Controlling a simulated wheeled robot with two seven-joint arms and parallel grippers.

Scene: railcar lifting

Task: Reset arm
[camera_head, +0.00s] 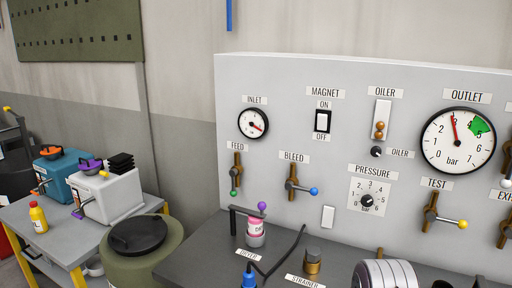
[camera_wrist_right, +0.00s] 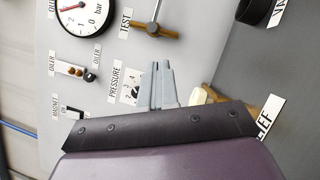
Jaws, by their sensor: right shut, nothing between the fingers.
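My right gripper (camera_wrist_right: 158,80) shows in the right wrist view with its grey fingers together and nothing between them. It is in front of the light grey control panel (camera_wrist_right: 190,40), beside the PRESSURE dial (camera_wrist_right: 130,94) and below the TEST valve (camera_wrist_right: 150,28) in that picture. I cannot tell whether the fingers touch anything. Neither gripper shows in the head view. The panel (camera_head: 290,80) there carries the INLET gauge (camera_head: 253,124), the OUTLET gauge (camera_head: 458,141), the MAGNET switch (camera_head: 322,121) and the PRESSURE knob (camera_head: 367,200).
FEED (camera_head: 237,172), BLEED (camera_head: 296,184) and TEST (camera_head: 435,213) valve handles stick out from the panel. A dark bench (camera_head: 205,258) below holds a pink dryer jar (camera_head: 255,230) and a brass strainer (camera_head: 312,262). A green drum (camera_head: 140,255) and a side table (camera_head: 55,242) stand left.

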